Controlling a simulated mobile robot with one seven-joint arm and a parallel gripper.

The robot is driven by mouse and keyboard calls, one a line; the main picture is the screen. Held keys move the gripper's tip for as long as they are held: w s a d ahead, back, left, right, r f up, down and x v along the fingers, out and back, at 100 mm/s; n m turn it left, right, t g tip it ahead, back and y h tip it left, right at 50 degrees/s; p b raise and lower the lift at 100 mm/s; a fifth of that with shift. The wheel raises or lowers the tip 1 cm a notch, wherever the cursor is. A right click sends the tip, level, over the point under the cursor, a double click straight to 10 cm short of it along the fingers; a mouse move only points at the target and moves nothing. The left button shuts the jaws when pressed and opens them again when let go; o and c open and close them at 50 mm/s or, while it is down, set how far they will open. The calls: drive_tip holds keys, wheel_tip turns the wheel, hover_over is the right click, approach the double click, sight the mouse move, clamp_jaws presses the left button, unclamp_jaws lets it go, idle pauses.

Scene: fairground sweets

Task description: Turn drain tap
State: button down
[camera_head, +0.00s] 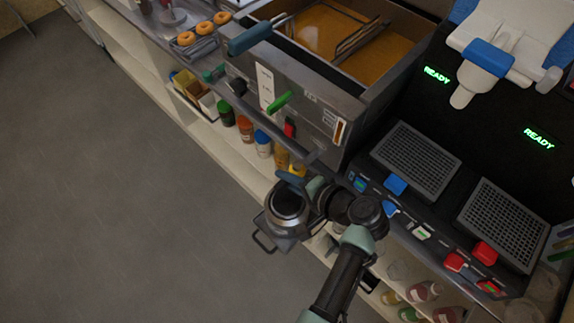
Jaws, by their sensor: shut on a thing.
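The fryer (330,95) stands at the top middle, with amber oil in its open vat. The drain tap sits low at the fryer's front right corner. A dark blue lever (289,179), apparently the tap's handle, points left there. My gripper (312,187) is at that lever and appears shut on it; its fingertips are small and partly hidden by my wrist. A metal pot (289,203) with a wire handle is just below the lever. I cannot see whether any oil is flowing.
The fryer front carries a green handle (280,101) and a red switch (290,128). Bottles (245,129) stand on the shelf below. A dark counter machine with grilles (417,160) is at right. The floor (110,190) at left is clear.

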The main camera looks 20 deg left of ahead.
drive_tip(key=h+p, duration=0.1)
drive_tip(key=p, duration=0.1)
drive_tip(key=r+h+p, duration=0.1)
drive_tip(key=p, duration=0.1)
drive_tip(key=shift+g+h, duration=0.4)
drive_tip(key=g+h+p, duration=0.1)
drive_tip(key=h+p, duration=0.1)
drive_tip(key=p, duration=0.1)
drive_tip(key=shift+f+h, duration=0.1)
drive_tip(key=shift+h, duration=0.2)
drive_tip(key=shift+w+a+f+g+h+p, duration=0.1)
drive_tip(key=shift+g+h+p, duration=0.15)
drive_tip(key=shift+h+p, duration=0.25)
drive_tip(key=shift+f+g+h+p, duration=0.1)
drive_tip(key=shift+g+h+p, duration=0.2)
drive_tip(key=shift+h, duration=0.4)
drive_tip(key=shift+f+g+h, duration=0.15)
drive_tip(key=shift+g+h, duration=0.2)
drive_tip(key=shift+h, duration=1.05)
drive_tip(key=c, duration=0.9)
unclamp_jaws()
